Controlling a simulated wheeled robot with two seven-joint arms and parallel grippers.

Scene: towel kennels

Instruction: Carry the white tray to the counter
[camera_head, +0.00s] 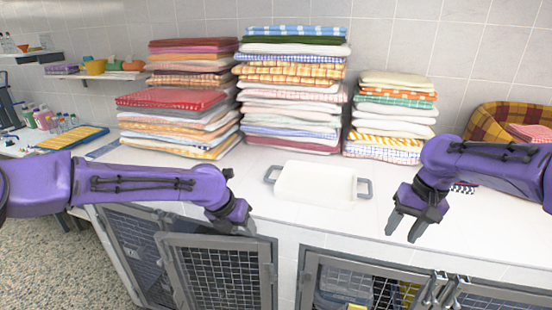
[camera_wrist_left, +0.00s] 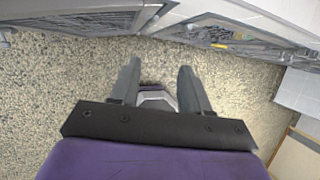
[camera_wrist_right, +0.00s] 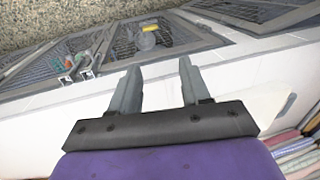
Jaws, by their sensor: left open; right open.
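The white tray (camera_head: 315,185), a shallow rectangle with a grey handle at each short end, lies flat on the white counter (camera_head: 290,222) in front of the towel stacks. A pale edge of the tray (camera_wrist_right: 262,108) and one grey handle show at the right of the right wrist view. My left gripper (camera_head: 246,228) is at the counter's front edge, left of and nearer than the tray, apart from it. It is open and empty in the left wrist view (camera_wrist_left: 158,68). My right gripper (camera_head: 403,230) is right of the tray, pointing down, open and empty, also in its wrist view (camera_wrist_right: 158,66).
Tall stacks of folded towels (camera_head: 293,95) stand along the back wall. A plaid pet bed (camera_head: 492,122) is at the far right. Below the counter are mesh kennel doors (camera_head: 222,275), the left one swung open. Bottles and a yellow mat (camera_head: 70,138) lie at left.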

